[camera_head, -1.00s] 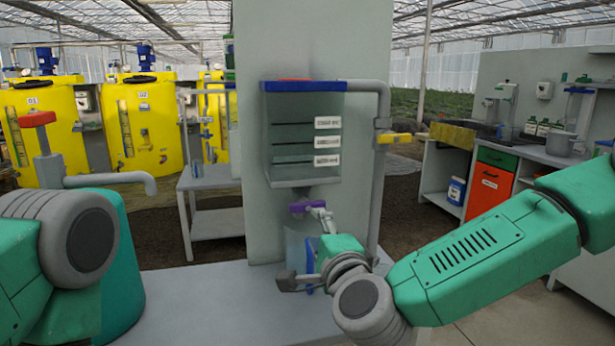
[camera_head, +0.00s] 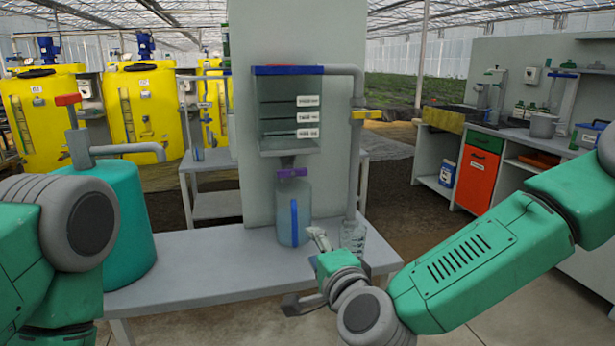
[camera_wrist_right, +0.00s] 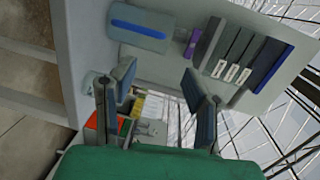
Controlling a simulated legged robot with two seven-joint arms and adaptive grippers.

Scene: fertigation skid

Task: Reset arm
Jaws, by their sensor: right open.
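My right gripper (camera_head: 304,270) is open and empty at the front edge of the grey bench (camera_head: 190,255). In the right wrist view its two fingers (camera_wrist_right: 160,88) stand wide apart with nothing between them. A translucent jug (camera_head: 281,220) with a blue handle stands on the bench under the hopper's purple valve handle (camera_head: 292,172), apart from my gripper. The jug (camera_wrist_right: 125,38) and the purple handle (camera_wrist_right: 192,42) also show beyond the fingers in the right wrist view. My left arm shows at the left edge of the head view; its gripper is out of view.
The clear-walled hopper (camera_head: 278,95) is mounted on a grey panel. A clear ribbed vessel (camera_head: 353,237) stands right of the jug, close behind my right gripper. A teal tank (camera_head: 120,225) with a red-handled tap stands at the left. The bench between tank and jug is clear.

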